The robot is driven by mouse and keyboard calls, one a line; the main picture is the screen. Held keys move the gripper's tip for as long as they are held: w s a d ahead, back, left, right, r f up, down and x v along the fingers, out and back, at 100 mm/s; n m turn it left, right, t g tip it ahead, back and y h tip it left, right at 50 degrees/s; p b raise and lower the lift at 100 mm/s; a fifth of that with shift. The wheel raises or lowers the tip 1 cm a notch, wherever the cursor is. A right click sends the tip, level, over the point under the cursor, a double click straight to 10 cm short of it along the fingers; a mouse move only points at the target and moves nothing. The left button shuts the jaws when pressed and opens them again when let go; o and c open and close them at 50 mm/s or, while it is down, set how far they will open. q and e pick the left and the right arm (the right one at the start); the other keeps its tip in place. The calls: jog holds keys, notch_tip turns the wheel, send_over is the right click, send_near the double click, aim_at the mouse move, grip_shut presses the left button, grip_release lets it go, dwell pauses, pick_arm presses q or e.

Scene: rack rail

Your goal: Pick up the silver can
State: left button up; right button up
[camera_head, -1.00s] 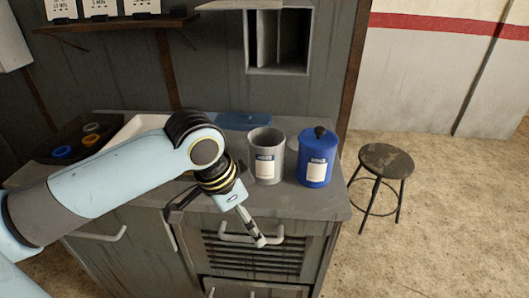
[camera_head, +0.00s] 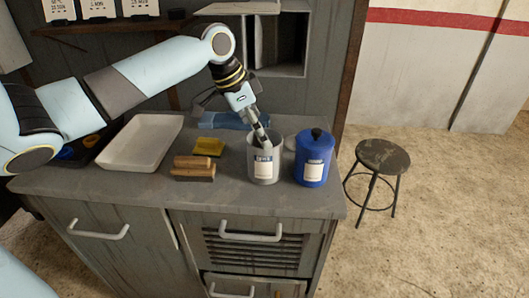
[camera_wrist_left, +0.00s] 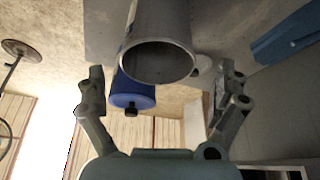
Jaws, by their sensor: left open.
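The silver can (camera_head: 263,176), open at the top and with a small label on its front, stands upright on the grey counter next to the blue lidded canister. My left gripper (camera_head: 262,138) points down at the can's mouth from above and behind, and its fingertip overlaps the rim. In the left wrist view the can (camera_wrist_left: 158,28) lies ahead, its round mouth facing the camera. The left gripper's fingers (camera_wrist_left: 163,82) are spread wide on both sides of it, with nothing held. Whether a finger touches the rim cannot be told. My right gripper is not in view.
The blue canister (camera_head: 313,168) with a black knob stands close at the can's right. A blue cloth-like item (camera_head: 215,120) lies behind. A wooden brush (camera_head: 193,170), yellow sponge (camera_head: 209,146) and white tray (camera_head: 143,146) lie left. A wall cubby (camera_head: 280,45) is above; a stool (camera_head: 382,160) stands right.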

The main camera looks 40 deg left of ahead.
aim_at(265, 157)
pick_arm(q)
jog(key=x, duration=0.4)
jog(key=shift+d+f+p, duration=0.1)
jog(key=shift+d+p, duration=0.1)
jog(key=shift+p, duration=0.1)
jog(key=c, duration=1.6)
